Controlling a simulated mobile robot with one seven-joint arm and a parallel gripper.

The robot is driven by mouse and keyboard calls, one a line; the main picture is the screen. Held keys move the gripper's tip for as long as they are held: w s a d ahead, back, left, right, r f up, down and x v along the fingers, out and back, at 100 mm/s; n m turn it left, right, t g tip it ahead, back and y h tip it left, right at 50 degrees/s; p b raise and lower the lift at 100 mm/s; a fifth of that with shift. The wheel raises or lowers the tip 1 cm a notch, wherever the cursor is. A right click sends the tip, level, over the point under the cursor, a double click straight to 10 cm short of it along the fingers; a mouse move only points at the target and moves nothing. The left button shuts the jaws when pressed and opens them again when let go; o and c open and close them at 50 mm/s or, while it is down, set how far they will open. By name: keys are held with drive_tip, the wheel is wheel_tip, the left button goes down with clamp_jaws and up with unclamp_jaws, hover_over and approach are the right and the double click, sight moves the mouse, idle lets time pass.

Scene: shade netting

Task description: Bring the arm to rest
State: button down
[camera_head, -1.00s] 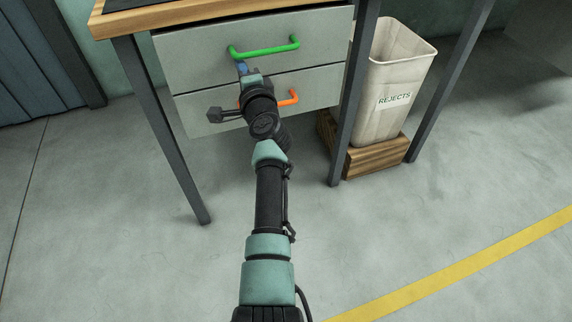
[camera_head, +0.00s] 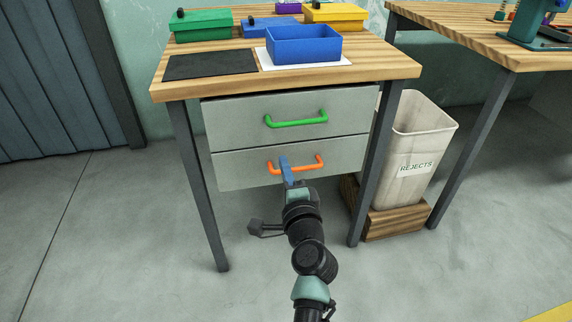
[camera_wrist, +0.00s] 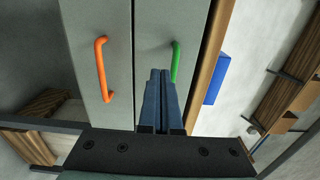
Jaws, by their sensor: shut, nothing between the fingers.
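My gripper (camera_head: 284,166) has blue fingers, pressed together and empty. In the head view its tips show in front of the lower drawer's orange handle (camera_head: 296,163); I cannot tell whether they touch anything there. In the wrist view the shut fingers (camera_wrist: 160,75) point at the drawer fronts, between the orange handle (camera_wrist: 104,68) and the green handle (camera_wrist: 175,62). Both the upper drawer (camera_head: 245,116) and the lower drawer (camera_head: 237,171) look closed. My arm reaches forward from the bottom of the head view.
The wooden table (camera_head: 385,68) holds a blue open bin (camera_head: 304,46), a dark mat (camera_head: 210,64), a green box (camera_head: 202,27) and a yellow box (camera_head: 335,17). A rejects bin (camera_head: 412,145) stands on a wooden base (camera_head: 395,222) at right. The floor at left is clear.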

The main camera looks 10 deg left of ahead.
drive_tip(key=shift+s+d, duration=0.15)
drive_tip(key=shift+s, duration=0.35)
